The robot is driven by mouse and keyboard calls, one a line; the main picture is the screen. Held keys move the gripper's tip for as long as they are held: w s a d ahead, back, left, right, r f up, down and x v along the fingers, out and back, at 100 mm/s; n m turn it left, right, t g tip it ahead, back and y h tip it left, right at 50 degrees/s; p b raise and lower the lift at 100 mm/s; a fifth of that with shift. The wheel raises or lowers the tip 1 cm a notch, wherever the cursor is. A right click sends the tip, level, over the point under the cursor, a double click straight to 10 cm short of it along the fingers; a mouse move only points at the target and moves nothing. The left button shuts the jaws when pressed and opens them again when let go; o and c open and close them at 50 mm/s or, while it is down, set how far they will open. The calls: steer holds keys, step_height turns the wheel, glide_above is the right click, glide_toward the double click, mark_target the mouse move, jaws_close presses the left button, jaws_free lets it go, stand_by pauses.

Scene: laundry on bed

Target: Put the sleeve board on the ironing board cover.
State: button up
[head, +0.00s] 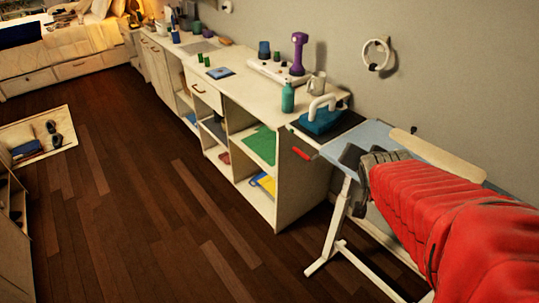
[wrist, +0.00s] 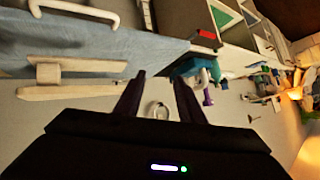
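The cream sleeve board (head: 437,155) is at the far, wall-side edge of the light-blue ironing board cover (head: 372,136). In the wrist view the sleeve board (wrist: 75,91) shows two parallel planks joined by a block, alongside the edge of the cover (wrist: 95,40). I cannot tell whether it rests on the cover or stands beside it. My gripper (wrist: 160,75) is open, with nothing between its dark fingers, and the sleeve board lies to their left, apart from them. In the head view my red-sleeved arm hides much of the ironing board.
A blue iron (head: 320,117) stands on a dark rest at the board's end, near a red-handled part (head: 304,153). A white counter (head: 232,83) holds a teal bottle (head: 288,97) and a purple object (head: 298,54). A ring (head: 376,54) hangs on the wall.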

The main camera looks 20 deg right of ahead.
steer(key=s+a+n+g+y, duration=0.2)
steer(key=s+a+n, duration=0.3)
steer(key=a, duration=0.5)
steer(key=s+a+r+n+g+y, duration=0.1)
steer(key=s+a+n+y, duration=0.2)
steer(key=s+a, duration=0.5)
steer(key=a+n, duration=0.1)
steer(key=a, duration=0.2)
steer(key=shift+a+n+g, duration=0.15)
steer(key=shift+n+g, duration=0.25)
steer(key=shift+r, duration=0.1)
